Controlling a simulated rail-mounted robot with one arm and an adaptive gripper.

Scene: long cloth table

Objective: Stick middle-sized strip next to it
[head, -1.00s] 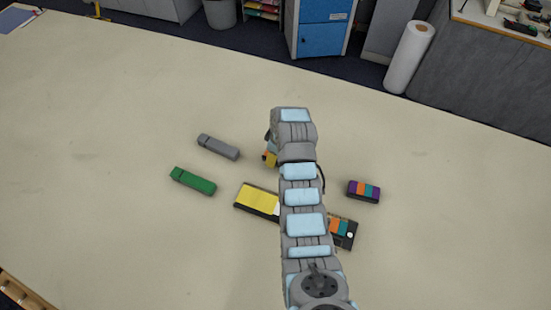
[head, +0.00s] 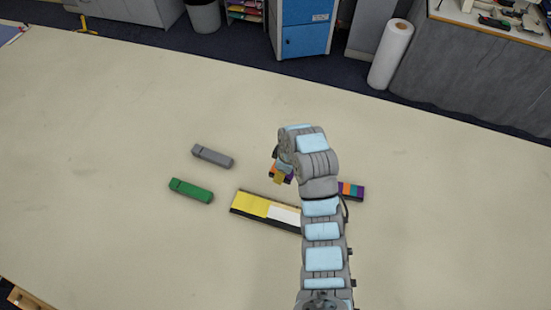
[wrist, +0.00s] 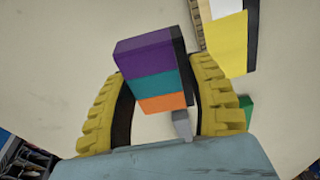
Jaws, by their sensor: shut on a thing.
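My gripper (head: 280,177) is shut on a striped strip. In the wrist view the held strip (wrist: 150,72) has purple, teal and orange bands and a dark side, between the yellow finger pads. The board also shows at the upper right of the wrist view (wrist: 230,45).
A grey block (head: 213,156) and a green block (head: 191,190) lie to the left. The cloth table (head: 120,110) is clear around them.

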